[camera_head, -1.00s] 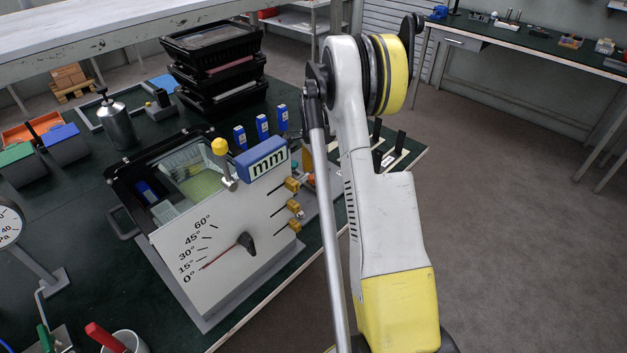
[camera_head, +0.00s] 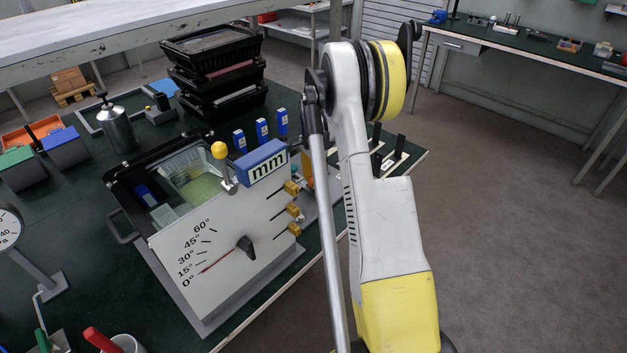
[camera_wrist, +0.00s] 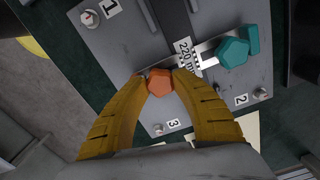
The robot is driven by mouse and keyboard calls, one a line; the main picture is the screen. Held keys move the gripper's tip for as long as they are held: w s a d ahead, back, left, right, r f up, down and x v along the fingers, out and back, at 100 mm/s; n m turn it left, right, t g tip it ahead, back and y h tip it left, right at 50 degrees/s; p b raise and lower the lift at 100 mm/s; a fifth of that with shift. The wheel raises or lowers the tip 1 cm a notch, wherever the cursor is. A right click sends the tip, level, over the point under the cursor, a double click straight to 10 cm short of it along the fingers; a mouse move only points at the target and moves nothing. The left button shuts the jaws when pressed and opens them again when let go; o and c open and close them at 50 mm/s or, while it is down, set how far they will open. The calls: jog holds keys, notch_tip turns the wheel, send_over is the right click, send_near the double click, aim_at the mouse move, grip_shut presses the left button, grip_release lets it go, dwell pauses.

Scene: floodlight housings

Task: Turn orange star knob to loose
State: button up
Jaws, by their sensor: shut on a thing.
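The orange star knob (camera_wrist: 160,82) shows in the wrist view on a grey plate (camera_wrist: 125,62), beside a slot and a label reading 220. My gripper (camera_wrist: 160,86) has its two yellow fingers closed on either side of the knob, with the tips touching it. The knob's pointer or turn mark cannot be made out.
A teal knob (camera_wrist: 233,52) sits close by on the same plate, with screws and number labels around. In the head view a housing with an angle scale (camera_head: 215,265) stands left of my arm, near the bench edge. Black trays (camera_head: 215,75) are stacked behind.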

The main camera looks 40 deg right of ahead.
jog(key=n, duration=1.4)
jog(key=shift+n, duration=0.4)
jog(key=n, duration=0.4)
jog(key=shift+n, duration=0.4)
jog(key=o, duration=1.2)
jog(key=shift+r, duration=0.1)
